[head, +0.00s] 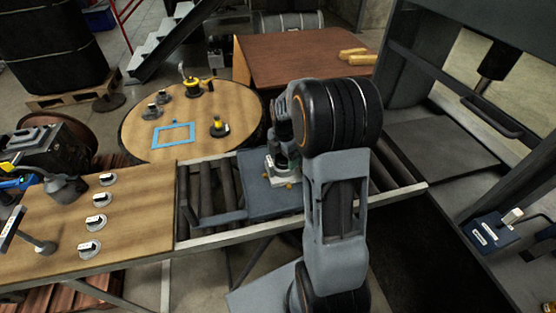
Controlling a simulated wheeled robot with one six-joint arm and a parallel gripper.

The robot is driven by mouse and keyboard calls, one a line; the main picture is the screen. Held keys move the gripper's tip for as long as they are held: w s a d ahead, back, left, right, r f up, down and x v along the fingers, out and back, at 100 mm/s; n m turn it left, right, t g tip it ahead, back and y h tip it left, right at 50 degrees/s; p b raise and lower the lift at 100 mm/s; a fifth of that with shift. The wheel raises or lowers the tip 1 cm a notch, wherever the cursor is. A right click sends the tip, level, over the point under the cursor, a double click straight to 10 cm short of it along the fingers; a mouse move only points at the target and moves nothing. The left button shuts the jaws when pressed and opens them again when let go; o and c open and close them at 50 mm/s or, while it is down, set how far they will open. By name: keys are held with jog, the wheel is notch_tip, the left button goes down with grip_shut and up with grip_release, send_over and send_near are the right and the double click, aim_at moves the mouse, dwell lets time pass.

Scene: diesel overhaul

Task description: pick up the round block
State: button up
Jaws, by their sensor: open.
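My gripper (281,178) is low over the blue-grey tray (257,203) on the roller conveyor, partly hidden by my own arm. Small yellow-orange bits show beside its lower end; I cannot tell whether they belong to it or lie in the tray. I cannot make out a round block for sure, and one under the gripper could be hidden. Round-based pieces stand elsewhere: a dark one with a yellow top (219,127) on the round wooden table, and several pale discs with dark tops, one of them a near disc (89,249), on the wooden bench.
The round table (140,133) also holds a blue square frame (174,134) and a yellow-black tool (193,82). The wooden bench (140,225) adjoins the conveyor (390,187) on its left. A brown table (300,60) stands behind. A dark machine frame (400,45) bounds the right.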

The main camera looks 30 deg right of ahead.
jog(key=c, duration=1.5)
jog(key=shift+w+r, duration=0.1)
jog(key=shift+c, duration=0.4)
jog(key=shift+r, duration=0.1)
